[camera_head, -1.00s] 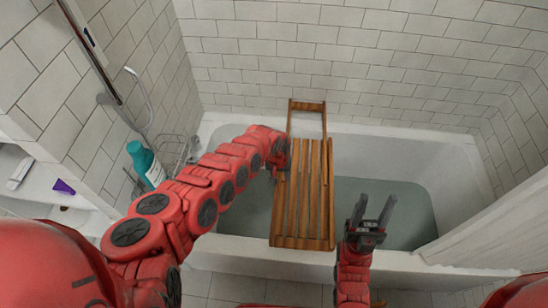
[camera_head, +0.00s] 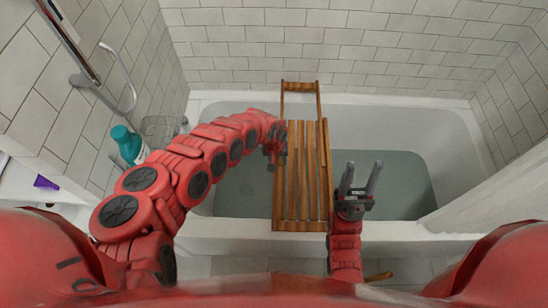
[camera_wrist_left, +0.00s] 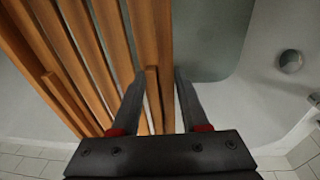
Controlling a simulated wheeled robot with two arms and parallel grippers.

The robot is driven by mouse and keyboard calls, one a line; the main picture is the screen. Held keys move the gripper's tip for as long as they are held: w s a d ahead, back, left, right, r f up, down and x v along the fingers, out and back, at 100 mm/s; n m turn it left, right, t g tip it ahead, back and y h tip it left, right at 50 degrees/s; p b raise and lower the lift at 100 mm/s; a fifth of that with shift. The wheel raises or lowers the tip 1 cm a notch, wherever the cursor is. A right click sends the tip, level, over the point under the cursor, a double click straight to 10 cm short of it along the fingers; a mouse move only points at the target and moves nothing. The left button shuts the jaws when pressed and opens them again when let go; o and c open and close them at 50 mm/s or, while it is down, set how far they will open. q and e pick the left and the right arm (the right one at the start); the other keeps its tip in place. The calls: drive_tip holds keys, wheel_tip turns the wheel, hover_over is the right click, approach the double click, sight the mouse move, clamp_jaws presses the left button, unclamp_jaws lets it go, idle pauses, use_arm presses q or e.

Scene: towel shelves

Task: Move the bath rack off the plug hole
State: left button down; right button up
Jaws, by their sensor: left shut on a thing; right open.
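The wooden bath rack (camera_head: 302,205) lies across the bathtub (camera_head: 395,232), from the front rim to the back rim. It has long slats and a raised frame at its far end. My left gripper (camera_head: 275,155) is at the rack's left edge. In the left wrist view, my left gripper (camera_wrist_left: 162,98) is shut with its fingers on either side of an edge piece of the bath rack (camera_wrist_left: 150,40). My right gripper (camera_head: 360,180) is open and empty, just right of the rack's near end. I cannot make out the plug hole for certain.
A round metal fitting (camera_wrist_left: 291,61) shows on the tub in the left wrist view. Grey-green water (camera_head: 385,185) fills the tub bottom. A teal bottle (camera_head: 128,145) and a wire basket (camera_head: 160,130) are at the left. The tub right of the rack is free.

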sight(278, 165)
use_arm(q)
drive_tip(key=shift+d+f, duration=0.2)
drive_tip(key=shift+s+f+b, duration=0.1)
drive_tip(key=shift+f+b, duration=0.1)
drive_tip(key=shift+b, duration=0.2)
drive_tip(key=shift+f+b, duration=0.5)
drive_tip(key=shift+f, duration=0.05)
drive_tip(key=shift+f+b, duration=1.15)
drive_tip(key=shift+f, duration=0.35)
drive_tip(key=shift+c, duration=1.7)
unclamp_jaws()
drive_tip(key=shift+f, duration=0.1)
